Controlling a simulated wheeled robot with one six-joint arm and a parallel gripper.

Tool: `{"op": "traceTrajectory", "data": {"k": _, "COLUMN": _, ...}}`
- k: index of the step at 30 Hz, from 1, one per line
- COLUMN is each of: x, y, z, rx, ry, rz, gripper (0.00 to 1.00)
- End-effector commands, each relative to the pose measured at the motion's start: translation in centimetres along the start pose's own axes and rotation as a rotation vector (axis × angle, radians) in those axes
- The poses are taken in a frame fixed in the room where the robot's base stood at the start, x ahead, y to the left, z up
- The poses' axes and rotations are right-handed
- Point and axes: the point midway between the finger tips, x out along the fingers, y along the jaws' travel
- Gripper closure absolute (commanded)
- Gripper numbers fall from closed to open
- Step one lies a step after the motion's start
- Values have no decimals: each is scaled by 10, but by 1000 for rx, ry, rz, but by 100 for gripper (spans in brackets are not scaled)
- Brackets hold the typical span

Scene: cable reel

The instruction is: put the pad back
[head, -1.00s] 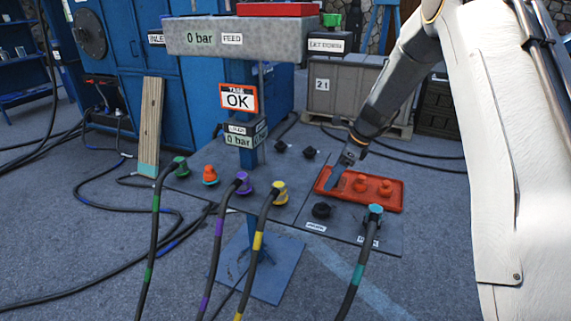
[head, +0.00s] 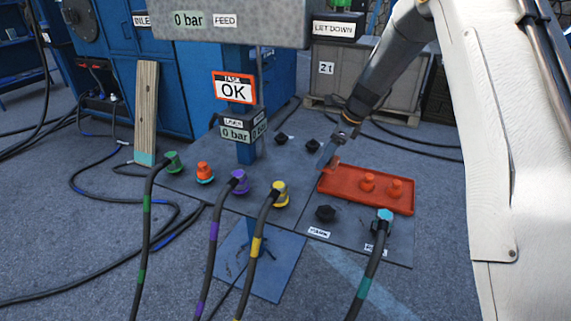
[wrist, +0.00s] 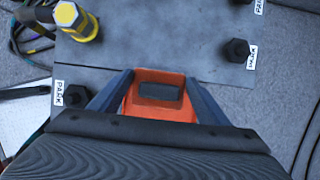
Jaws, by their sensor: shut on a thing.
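My gripper (head: 327,156) is above the far left corner of the red tray (head: 340,193) in the head view. It is shut on an orange piece (head: 335,161). In the wrist view, this orange piece (wrist: 160,108) sits between my two grey fingers and has a dark rectangular patch (wrist: 160,91). I take it to be the pad, though no label shows on it. The lower part of the held piece is hidden by my gripper in the wrist view.
Black fittings (head: 325,213) (head: 281,139) stand on the grey plate, some near PARK labels. Hoses on green (head: 173,162), purple (head: 240,182), yellow (head: 281,193) and turquoise (head: 384,216) couplings run forward. A post with an OK sign (head: 234,88) stands behind.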

Motion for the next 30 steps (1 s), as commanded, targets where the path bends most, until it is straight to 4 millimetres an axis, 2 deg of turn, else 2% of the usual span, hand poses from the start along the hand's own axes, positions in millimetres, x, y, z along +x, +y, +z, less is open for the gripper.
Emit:
{"op": "traceTrajectory", "data": {"k": 1, "x": 5, "y": 0, "z": 14, "rx": -6, "ry": -1, "rz": 1, "gripper": 51}}
{"op": "traceTrajectory", "data": {"k": 9, "x": 31, "y": 0, "z": 75, "rx": -6, "ry": -1, "rz": 0, "gripper": 51}}
{"op": "traceTrajectory", "data": {"k": 19, "x": 58, "y": 1, "z": 141, "rx": -3, "ry": -1, "rz": 0, "gripper": 51}}
{"op": "traceTrajectory", "data": {"k": 21, "x": 69, "y": 0, "z": 133, "rx": 2, "ry": 1, "rz": 2, "gripper": 51}}
{"op": "traceTrajectory", "data": {"k": 30, "x": 89, "y": 0, "z": 124, "rx": 0, "ry": 1, "rz": 1, "gripper": 51}}
